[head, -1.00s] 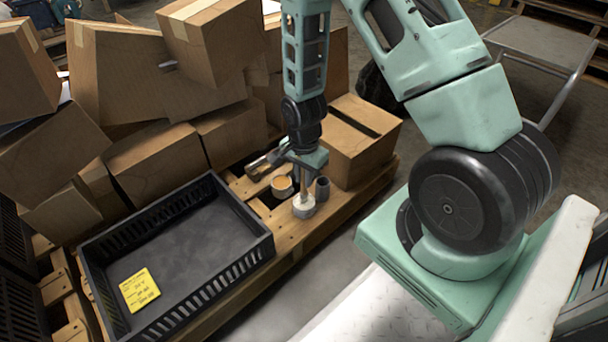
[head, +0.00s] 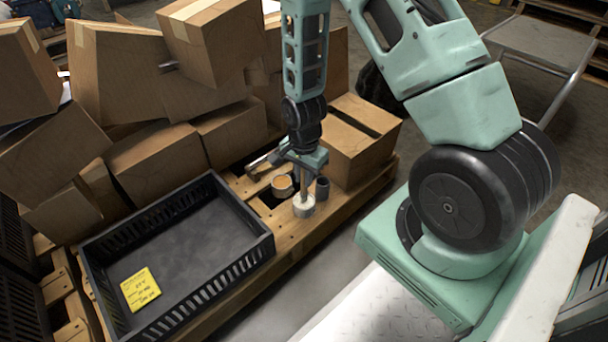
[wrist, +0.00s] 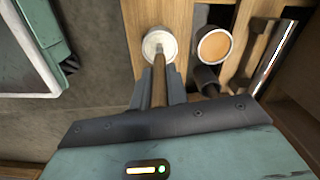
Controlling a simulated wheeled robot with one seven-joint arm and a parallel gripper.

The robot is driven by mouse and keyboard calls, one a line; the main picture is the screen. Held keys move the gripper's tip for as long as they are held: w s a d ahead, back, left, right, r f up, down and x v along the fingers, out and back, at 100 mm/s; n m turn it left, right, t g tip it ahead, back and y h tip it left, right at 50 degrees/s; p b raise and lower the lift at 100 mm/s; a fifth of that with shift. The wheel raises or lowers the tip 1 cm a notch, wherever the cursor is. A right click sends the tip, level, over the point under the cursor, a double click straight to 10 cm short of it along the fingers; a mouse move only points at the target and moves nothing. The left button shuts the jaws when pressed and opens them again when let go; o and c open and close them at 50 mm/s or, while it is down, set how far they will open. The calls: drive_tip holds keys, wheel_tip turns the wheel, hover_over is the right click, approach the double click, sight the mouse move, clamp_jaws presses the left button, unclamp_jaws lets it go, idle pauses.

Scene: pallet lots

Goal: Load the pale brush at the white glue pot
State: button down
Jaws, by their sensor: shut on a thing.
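In the wrist view, the white pot (wrist: 151,41) lies just beyond my fingertips, with pale contents. The bristles are hidden or too small to make out. I cannot tell whether they carry glue.
A black crate (head: 262,246) stands left, cartons (head: 160,165) behind, and an open carton (head: 352,158) right.

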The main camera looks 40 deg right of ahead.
drive_tip(key=shift+r+p, duration=3.5)
